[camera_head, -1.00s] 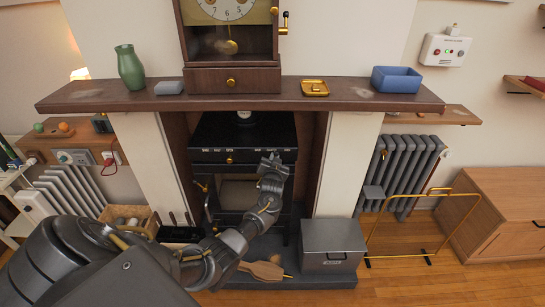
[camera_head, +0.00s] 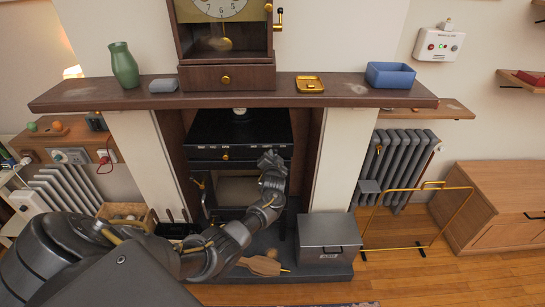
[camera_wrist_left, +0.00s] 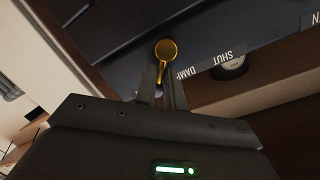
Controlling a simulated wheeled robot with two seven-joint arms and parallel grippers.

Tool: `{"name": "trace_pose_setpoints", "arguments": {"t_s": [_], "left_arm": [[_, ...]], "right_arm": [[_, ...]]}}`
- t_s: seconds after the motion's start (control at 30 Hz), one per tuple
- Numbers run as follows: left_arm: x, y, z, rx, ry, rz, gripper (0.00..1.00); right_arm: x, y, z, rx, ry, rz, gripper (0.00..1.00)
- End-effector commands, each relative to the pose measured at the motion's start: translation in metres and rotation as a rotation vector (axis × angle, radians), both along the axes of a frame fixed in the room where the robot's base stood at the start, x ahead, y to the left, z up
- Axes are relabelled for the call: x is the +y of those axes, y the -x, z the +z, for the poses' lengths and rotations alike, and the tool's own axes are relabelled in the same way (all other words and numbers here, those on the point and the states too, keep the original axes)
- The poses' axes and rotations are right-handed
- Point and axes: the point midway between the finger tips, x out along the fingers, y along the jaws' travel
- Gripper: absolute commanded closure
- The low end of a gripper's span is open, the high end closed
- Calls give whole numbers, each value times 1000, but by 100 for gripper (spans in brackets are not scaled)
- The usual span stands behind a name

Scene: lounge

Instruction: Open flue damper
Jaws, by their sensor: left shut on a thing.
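The black stove (camera_head: 240,128) stands in the fireplace, with a row of small labels along its upper front. In the left wrist view, a brass lever with a round knob (camera_wrist_left: 166,50) sticks out beside labels reading "SHUT" (camera_wrist_left: 208,60) and "DAM…", the latter partly cut off. My left gripper (camera_wrist_left: 162,84) is shut on the brass lever, a finger on each side of its stem. In the head view my left gripper (camera_head: 271,158) is at the stove's upper right front and hides the lever there. My right gripper is not in view.
A brass knob (camera_head: 225,156) is on the stove front, left of my gripper. The wooden mantel (camera_head: 350,95) overhangs the stove. A grey lidded box (camera_head: 330,243) stands on the hearth at right, close to my forearm. A brass rail (camera_head: 448,225) stands farther right.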

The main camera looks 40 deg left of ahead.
Motion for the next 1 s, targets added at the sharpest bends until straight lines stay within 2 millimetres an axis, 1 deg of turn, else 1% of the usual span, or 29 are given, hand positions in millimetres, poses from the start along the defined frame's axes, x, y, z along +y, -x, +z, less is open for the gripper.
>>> {"name": "trace_pose_setpoints", "arguments": {"t_s": [0.03, 0.1, 0.13, 0.27, 0.3, 0.53, 0.67, 0.77, 1.0], "left_arm": [[-1, -4, 9, -16, -4, -6, 100], [-2, -4, 9, -17, -5, -7, 100], [-2, -4, 9, -17, -5, -7, 87], [-1, -3, 7, -14, -3, -6, 70], [-1, -3, 6, -12, -3, -5, 67], [2, 0, 3, -6, -1, 1, 67], [-2, 5, 3, -5, 0, 1, 67], [-9, 16, 4, -5, 1, 0, 67], [-36, 51, 11, -7, 0, -2, 67]], "right_arm": [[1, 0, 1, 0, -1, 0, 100], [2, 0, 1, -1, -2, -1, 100], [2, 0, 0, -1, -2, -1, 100], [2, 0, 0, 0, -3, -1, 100], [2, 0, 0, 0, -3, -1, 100], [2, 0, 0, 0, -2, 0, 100], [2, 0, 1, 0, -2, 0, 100], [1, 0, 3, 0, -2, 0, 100], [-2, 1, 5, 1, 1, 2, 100]]}}
